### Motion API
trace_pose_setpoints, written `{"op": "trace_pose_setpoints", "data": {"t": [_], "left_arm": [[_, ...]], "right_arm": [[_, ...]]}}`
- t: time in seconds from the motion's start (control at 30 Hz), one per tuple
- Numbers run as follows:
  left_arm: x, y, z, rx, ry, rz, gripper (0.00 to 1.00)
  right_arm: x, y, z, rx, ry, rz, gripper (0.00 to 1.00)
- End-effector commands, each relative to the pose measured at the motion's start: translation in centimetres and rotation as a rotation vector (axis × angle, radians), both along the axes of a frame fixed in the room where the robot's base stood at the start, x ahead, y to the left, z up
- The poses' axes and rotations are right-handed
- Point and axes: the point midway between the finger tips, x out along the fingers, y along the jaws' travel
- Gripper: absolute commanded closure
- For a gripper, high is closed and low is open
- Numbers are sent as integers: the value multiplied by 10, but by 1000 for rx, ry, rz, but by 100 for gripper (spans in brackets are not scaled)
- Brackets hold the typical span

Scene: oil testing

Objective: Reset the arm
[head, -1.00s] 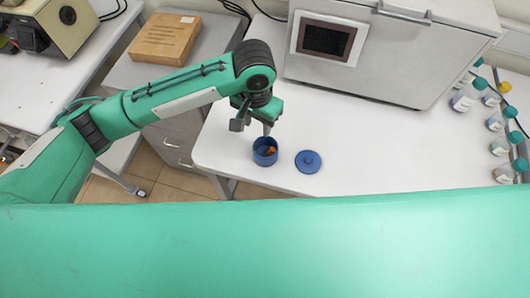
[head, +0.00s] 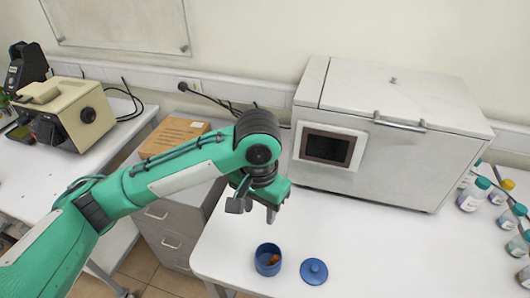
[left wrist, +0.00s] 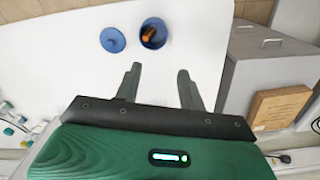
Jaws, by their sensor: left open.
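My left gripper (head: 254,208) is open and empty above the white table (head: 390,245). It also shows in the left wrist view (left wrist: 160,76), with its two fingers apart. A small blue open jar (head: 268,260) with an orange-brown item inside (head: 273,259) stands below and in front of the gripper, apart from it. A round blue lid (head: 314,271) with a knob lies on the table to the right of the jar. Jar (left wrist: 153,33) and lid (left wrist: 112,40) both show beyond the fingertips in the left wrist view. My right gripper is not in view.
A large white lab machine (head: 400,145) with a dark screen fills the table's back. Several capped bottles (head: 473,196) stand at the right. A cardboard box (head: 174,137) sits on a grey drawer cabinet (head: 165,215). A beige instrument (head: 72,112) stands at the left.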

Motion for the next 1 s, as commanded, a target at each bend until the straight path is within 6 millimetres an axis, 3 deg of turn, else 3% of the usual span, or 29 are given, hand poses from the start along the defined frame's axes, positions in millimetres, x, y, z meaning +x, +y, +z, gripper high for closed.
{"op": "trace_pose_setpoints", "data": {"t": [0.23, 0.63, 0.87, 1.0], "left_arm": [[-5, -5, -8, -43, 6, -12, 59], [-30, -23, -53, -349, -20, -23, 59], [-39, -11, -80, -472, -73, 44, 59], [-44, 5, -98, -511, -115, 103, 59]], "right_arm": [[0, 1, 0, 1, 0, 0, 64], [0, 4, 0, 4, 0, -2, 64], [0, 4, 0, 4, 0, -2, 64], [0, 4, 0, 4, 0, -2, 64]]}}
